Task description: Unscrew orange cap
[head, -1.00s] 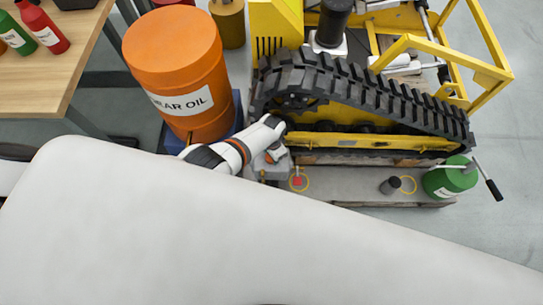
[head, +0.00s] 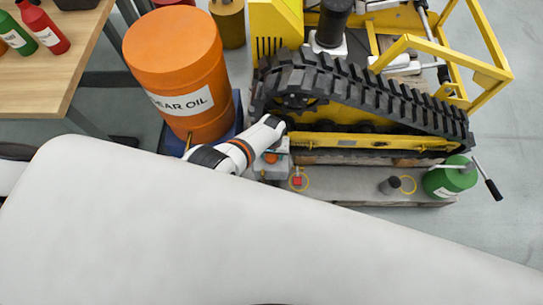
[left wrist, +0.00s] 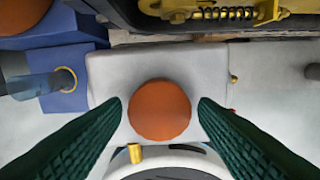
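The orange cap (left wrist: 160,109) is round and sits on top of a light grey box (left wrist: 105,72) in the left wrist view. It also shows small in the head view (head: 271,157), beside the track's left end. My left gripper (left wrist: 161,104) has its two dark green ribbed fingers apart, one on each side of the cap, with a narrow gap visible on both sides. How far the fingertips reach down beside the cap is hard to tell. My left wrist hides part of the box in the head view. My right gripper is not in view.
The yellow carrier with its black track (head: 375,95) stands right behind the box. An orange gear oil drum (head: 180,75) is at left. A green canister (head: 450,178) and a dark cylinder (head: 389,186) stand at right. A brass fitting (left wrist: 135,153) is near the cap.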

